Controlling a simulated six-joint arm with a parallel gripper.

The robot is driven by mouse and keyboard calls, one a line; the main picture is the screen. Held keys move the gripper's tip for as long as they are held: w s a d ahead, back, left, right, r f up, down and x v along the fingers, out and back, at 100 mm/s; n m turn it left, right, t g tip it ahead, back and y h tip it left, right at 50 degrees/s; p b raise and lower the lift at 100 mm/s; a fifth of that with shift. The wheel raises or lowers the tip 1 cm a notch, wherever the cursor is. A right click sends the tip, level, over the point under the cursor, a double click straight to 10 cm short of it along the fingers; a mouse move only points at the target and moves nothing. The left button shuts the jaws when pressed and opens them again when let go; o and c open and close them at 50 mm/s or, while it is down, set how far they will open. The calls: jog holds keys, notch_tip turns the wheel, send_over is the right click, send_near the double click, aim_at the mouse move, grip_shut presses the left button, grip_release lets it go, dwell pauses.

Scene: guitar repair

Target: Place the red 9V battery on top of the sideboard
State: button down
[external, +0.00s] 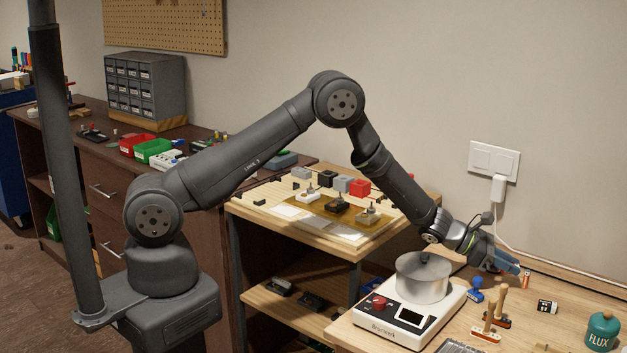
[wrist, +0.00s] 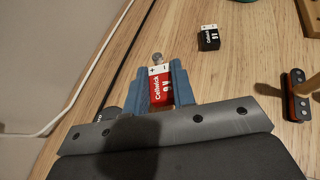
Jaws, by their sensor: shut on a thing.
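The red 9V battery (wrist: 162,88) is between the blue fingers of my gripper (wrist: 161,80) in the wrist view, with its white label end pointing away from the wrist. My gripper is shut on it. In the external view my gripper (external: 512,268) is at the far right, over the back of the wooden workbench, and only a small reddish bit of the battery (external: 525,278) shows beside the fingers. I cannot tell whether the battery still touches the bench. The dark brown sideboard (external: 75,165) stands at the far left along the wall.
A black-and-white 9V battery (external: 547,306) lies near my gripper, also in the wrist view (wrist: 208,38). A pot (external: 423,281) on a scale, wooden-handled tools (external: 492,308) and a green flux jar (external: 602,330) are close. The sideboard carries a drawer cabinet (external: 145,88) and coloured bins (external: 152,150).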

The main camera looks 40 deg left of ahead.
jog(key=shift+f, duration=1.95)
jog(key=shift+f, duration=0.15)
jog(key=c, duration=1.2)
grip_release()
jog(key=v, duration=1.1)
jog(key=shift+o, duration=0.4)
jog(key=shift+s+a+r, duration=0.25)
jog(key=shift+a+r, duration=0.05)
jog(key=shift+a, duration=0.15)
